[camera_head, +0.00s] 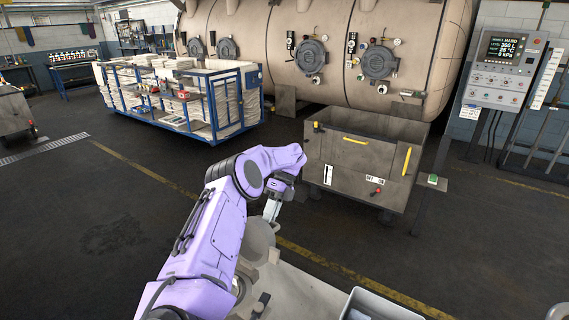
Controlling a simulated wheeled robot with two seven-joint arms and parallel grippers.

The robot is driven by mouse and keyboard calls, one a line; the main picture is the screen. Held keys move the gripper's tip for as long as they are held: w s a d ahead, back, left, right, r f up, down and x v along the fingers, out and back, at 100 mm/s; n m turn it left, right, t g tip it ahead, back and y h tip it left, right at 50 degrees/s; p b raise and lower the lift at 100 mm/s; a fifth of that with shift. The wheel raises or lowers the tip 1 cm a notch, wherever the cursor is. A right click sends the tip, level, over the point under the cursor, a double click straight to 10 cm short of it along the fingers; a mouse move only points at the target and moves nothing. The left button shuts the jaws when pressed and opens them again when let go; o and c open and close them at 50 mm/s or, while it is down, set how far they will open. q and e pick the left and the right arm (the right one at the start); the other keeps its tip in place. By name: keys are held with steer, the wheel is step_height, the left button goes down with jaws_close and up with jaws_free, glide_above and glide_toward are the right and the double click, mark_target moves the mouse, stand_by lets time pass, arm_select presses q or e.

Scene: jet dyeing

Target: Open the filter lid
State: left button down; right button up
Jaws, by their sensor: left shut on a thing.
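My left arm is purple and reaches in from the lower left. Its gripper (271,211) is shut on the upper edge of a round grey lid (259,238), which looks like the filter lid. The lid appears tilted up, with its face showing, above a pale bench top (300,294). A round metal fitting (241,286) shows partly below it beside my arm, which hides much of it. I cannot tell how the lid joins the fitting. My right gripper is out of view.
A grey bin (373,304) is at the bottom edge. Beyond the bench stand a metal tank (350,165) and a large beige dyeing vessel (330,50). A blue cart (185,137) of white cloth is at the left. A control panel (501,65) is at the right. The floor between is clear.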

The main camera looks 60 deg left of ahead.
arm_select(q)
steer(key=shift+s+d+f, duration=0.15)
steer(key=shift+f, duration=0.35)
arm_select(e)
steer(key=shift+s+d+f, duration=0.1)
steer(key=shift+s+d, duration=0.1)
